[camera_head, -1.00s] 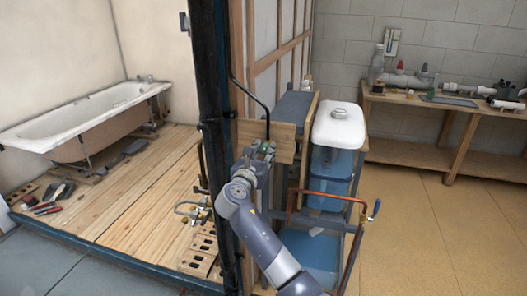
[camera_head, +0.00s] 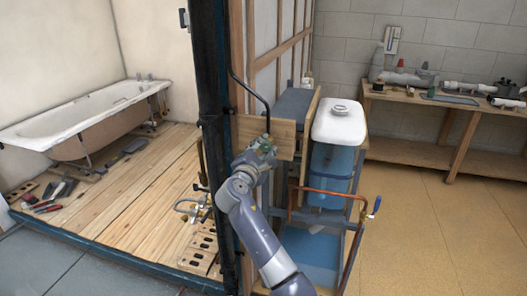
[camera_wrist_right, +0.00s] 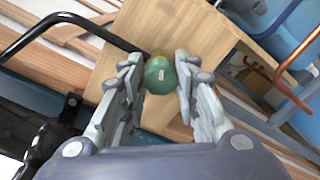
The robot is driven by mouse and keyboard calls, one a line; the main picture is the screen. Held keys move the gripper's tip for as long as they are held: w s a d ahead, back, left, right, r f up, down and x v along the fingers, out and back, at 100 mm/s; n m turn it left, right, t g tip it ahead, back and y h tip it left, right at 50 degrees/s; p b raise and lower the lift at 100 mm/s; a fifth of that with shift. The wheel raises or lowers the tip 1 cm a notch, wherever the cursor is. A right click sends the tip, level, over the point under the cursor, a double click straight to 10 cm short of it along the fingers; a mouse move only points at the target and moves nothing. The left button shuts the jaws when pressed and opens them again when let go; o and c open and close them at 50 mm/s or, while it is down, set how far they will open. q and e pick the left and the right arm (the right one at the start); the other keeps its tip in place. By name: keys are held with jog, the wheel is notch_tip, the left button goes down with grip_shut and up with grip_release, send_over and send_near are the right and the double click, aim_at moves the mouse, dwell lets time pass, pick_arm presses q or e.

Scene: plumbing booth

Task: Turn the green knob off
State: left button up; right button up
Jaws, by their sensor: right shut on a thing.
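The green knob (camera_wrist_right: 160,76) is round and sits in front of a wooden board in the right wrist view. My right gripper (camera_wrist_right: 162,82) has its two fingers on either side of the knob and is shut on it. In the head view my right gripper (camera_head: 262,150) is at the wooden board (camera_head: 247,136), where the arm and fingers hide most of the knob. A black pipe (camera_wrist_right: 62,18) runs to the knob's place on the board. My left gripper is in neither view.
A blue tank with a white lid (camera_head: 340,125) stands right of the board. A copper pipe (camera_head: 325,193) with a blue-handled valve (camera_head: 376,205) crosses in front of it. A dark vertical post (camera_head: 212,130) stands close on the left. The floor at right is clear.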

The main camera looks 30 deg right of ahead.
jog(key=m+b, duration=0.2)
jog(key=m, duration=0.3)
jog(key=shift+f, duration=0.1)
jog(key=shift+m, duration=0.3)
dwell(0.4)
jog(key=o, duration=1.1)
jog(key=v, duration=1.2)
jog(key=shift+s, duration=0.1)
